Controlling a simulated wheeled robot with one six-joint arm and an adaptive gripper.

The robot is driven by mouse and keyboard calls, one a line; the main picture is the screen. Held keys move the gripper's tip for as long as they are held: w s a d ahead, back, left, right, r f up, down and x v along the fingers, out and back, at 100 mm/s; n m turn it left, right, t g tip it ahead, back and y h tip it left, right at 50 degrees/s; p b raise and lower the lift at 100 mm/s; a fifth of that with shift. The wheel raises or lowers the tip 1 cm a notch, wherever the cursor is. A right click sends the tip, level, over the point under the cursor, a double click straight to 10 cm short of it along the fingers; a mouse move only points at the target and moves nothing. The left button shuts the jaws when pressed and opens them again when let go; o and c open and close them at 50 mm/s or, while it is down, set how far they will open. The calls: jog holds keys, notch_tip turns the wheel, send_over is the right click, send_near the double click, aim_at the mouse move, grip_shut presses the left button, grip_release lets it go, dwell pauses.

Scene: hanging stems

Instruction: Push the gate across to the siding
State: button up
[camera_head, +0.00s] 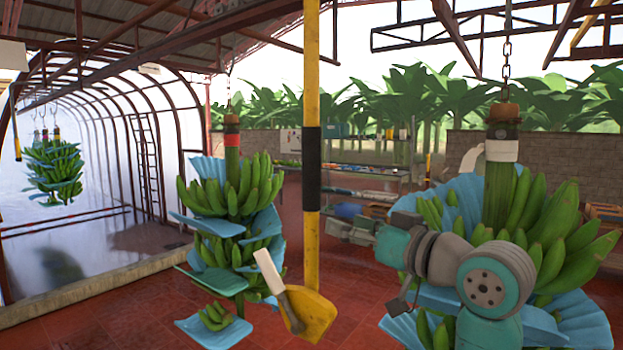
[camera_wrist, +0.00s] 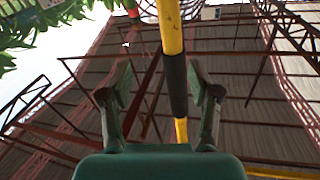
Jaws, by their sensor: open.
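A yellow upright bar (camera_head: 312,60) with a black band hangs through the middle of the head view; it looks like the gate's pull bar. Its lower end meets a yellow plate (camera_head: 316,315) with a white-handled piece in front. In the wrist view the bar (camera_wrist: 172,30) crosses between my open fingers, its black band at fingertip height; I see no clear contact. My gripper (camera_head: 355,231) is just right of the bar in the head view, and its two fingers spread apart in the wrist view (camera_wrist: 160,82). The gate's upper end and the siding cannot be made out.
A banana bunch (camera_head: 240,200) with blue sheets hangs from a chain left of the bar. Another bunch (camera_head: 565,215) hangs at right, close behind my arm. More bunches (camera_head: 55,168) hang far left by the arched tunnel. A shelf rack (camera_head: 375,150) stands behind.

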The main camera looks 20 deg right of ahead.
jog(key=n, duration=0.2)
send_near(319, 175)
jog(key=w, duration=0.1)
jog(key=shift+y, duration=0.4)
jog(key=x, duration=1.1)
jog(key=shift+f, duration=0.15)
grip_shut()
